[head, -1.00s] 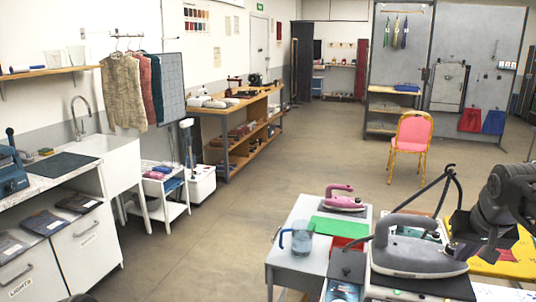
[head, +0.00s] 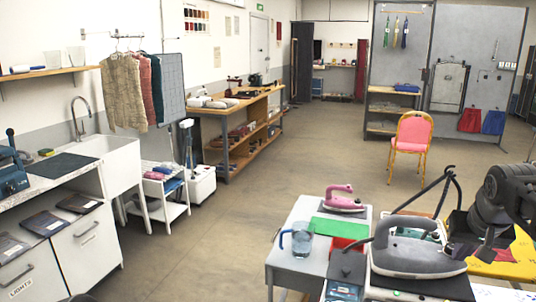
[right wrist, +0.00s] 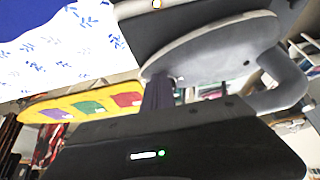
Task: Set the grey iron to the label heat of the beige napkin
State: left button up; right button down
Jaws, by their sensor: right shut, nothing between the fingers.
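The grey iron (head: 417,252) stands on the near table at the lower right of the head view, its handle looping toward the left. In the right wrist view the iron (right wrist: 215,50) fills the upper right, close to my fingers. My right gripper (head: 487,243) is just right of the iron in the head view, shut and empty; its fingers (right wrist: 158,92) also show in the wrist view. I cannot tell whether they touch the iron. The iron's dial setting is too small to read. I cannot make out a beige napkin or its label. My left gripper is not in view.
A pink iron (head: 343,198), a green mat (head: 338,228) and a clear jug (head: 302,240) with a blue handle are left of the grey iron. A yellow board (head: 517,263) with coloured patches lies at the right. A pink chair (head: 413,140) stands on open floor behind.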

jog(key=shift+w+a, duration=0.3)
jog(key=shift+a, duration=0.4)
jog(key=shift+s+a, duration=0.1)
jog(key=shift+s, duration=0.05)
dwell(0.5)
jog(key=shift+s+a, duration=0.15)
jog(key=shift+s, duration=0.05)
jog(key=shift+r, duration=0.1)
notch_tip(320, 180, up, 6)
jog(key=p, duration=0.5)
dwell(0.3)
